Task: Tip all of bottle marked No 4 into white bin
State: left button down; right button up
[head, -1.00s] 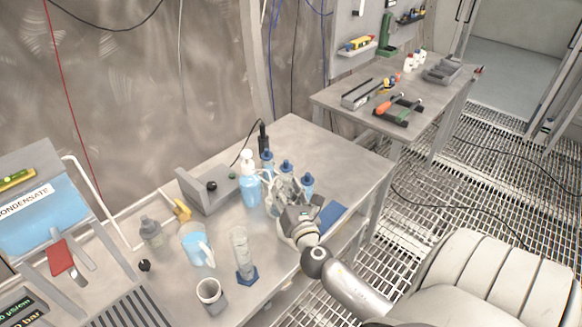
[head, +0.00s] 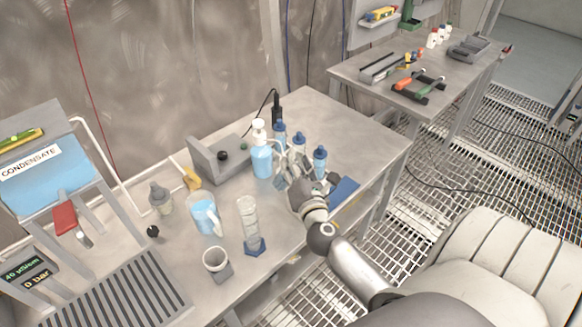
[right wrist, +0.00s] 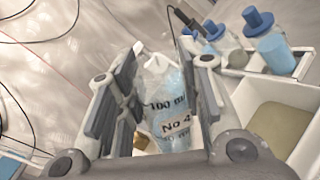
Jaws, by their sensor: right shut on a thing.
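The bottle marked No 4 (right wrist: 168,105) is clear, with "100 ml" and "No 4" printed on it. In the right wrist view it sits between the fingers of my right gripper (right wrist: 160,100), which is shut on it. In the head view my right gripper (head: 286,172) is over the bench, just right of a blue wash bottle; the held bottle is hard to make out there. A white open rectangular bin (right wrist: 302,148) with a tan inside shows at the right of the wrist view, beside the gripper. In the head view the arm mostly hides it. My left gripper is out of view.
Blue-capped bottles (head: 319,160) stand in a rack close behind the gripper. The wash bottle (head: 261,160) is at its left. A jug (head: 203,215), measuring cylinder (head: 249,225) and white cup (head: 215,260) stand farther left. The bench's far right corner (head: 365,135) is clear.

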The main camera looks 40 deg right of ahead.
jog(key=shift+d+f+m+b, duration=0.15)
jog(key=shift+f+m+b, duration=0.25)
jog(key=shift+m+b, duration=0.25)
jog(key=shift+d+f+m+b, duration=0.1)
jog(key=shift+m+b, duration=0.25)
jog(key=shift+m, duration=0.2)
jog(key=shift+d+f+m+b, duration=0.1)
jog(key=shift+f+m+b, duration=0.85)
jog(key=shift+b, duration=0.25)
jog(key=shift+m, duration=0.25)
jog(key=shift+s+d+f+m+b, duration=0.1)
jog(key=shift+f+m+b, duration=0.25)
jog(key=shift+m+b, duration=0.2)
jog(key=shift+d+f+m+b, duration=0.1)
jog(key=shift+f+m+b, duration=0.2)
jog(key=shift+m+b, duration=0.25)
